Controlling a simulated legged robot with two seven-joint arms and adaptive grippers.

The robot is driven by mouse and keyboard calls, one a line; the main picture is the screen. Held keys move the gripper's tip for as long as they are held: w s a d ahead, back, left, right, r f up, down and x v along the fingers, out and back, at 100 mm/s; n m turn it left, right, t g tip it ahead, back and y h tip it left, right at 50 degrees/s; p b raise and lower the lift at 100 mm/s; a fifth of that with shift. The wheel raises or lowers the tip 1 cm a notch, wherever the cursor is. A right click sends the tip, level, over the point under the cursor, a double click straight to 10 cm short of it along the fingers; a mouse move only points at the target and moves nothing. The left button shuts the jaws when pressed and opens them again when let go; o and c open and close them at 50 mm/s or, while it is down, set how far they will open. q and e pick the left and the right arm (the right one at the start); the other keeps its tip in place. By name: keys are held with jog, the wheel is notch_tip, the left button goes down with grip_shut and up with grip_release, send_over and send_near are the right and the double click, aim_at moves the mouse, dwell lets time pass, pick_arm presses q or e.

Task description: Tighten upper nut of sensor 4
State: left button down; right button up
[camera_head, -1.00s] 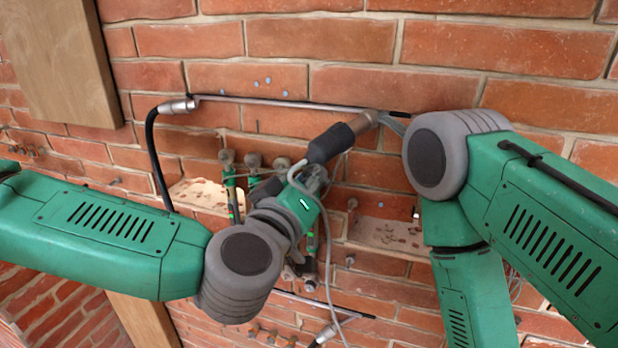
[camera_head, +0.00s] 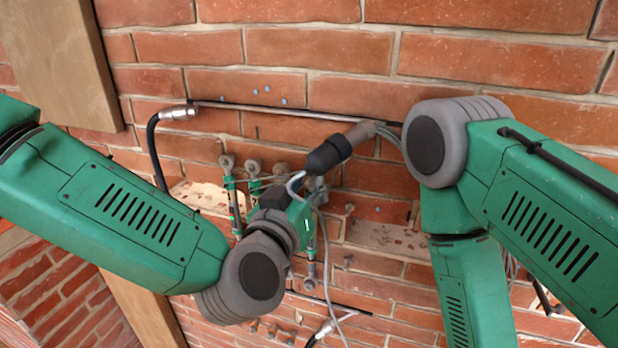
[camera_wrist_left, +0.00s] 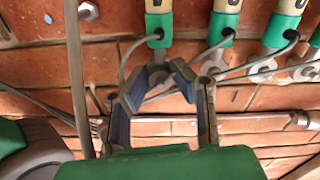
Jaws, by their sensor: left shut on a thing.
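Several green sensors hang in a row in front of the brick wall, one of them (camera_head: 232,195) left of my left wrist. In the left wrist view their green and beige bodies show at the top, and one sensor (camera_wrist_left: 158,28) is straight ahead of my left gripper (camera_wrist_left: 161,80). The blue-lined fingers are closed around a small grey metal nut (camera_wrist_left: 157,73) below that sensor. In the head view the fingers are hidden behind my own wrist. Which sensor number this is, I cannot tell. My right arm shows at the right, but its gripper is out of view.
A thin metal bar (camera_head: 270,107) runs along the wall above the sensors, with a black hose (camera_head: 153,150) at its left end. A perforated shelf (camera_head: 385,238) is right of my left wrist. Thin grey cables cross near my left fingers. A wooden board (camera_head: 62,55) is at upper left.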

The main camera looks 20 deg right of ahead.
pick_arm(q)
jog(key=shift+r+m, duration=0.2)
jog(key=shift+m, duration=0.6)
jog(key=shift+p, duration=0.3)
jog(key=c, duration=1.4)
grip_release()
jog(key=shift+o, duration=0.2)
jog(key=shift+s+a, duration=0.1)
jog(key=shift+a, duration=0.05)
jog(key=shift+f, duration=0.1)
jog(key=shift+s+a, duration=0.2)
jog(key=v, duration=1.1)
jog(key=shift+s, duration=0.15)
jog(key=shift+a, duration=0.1)
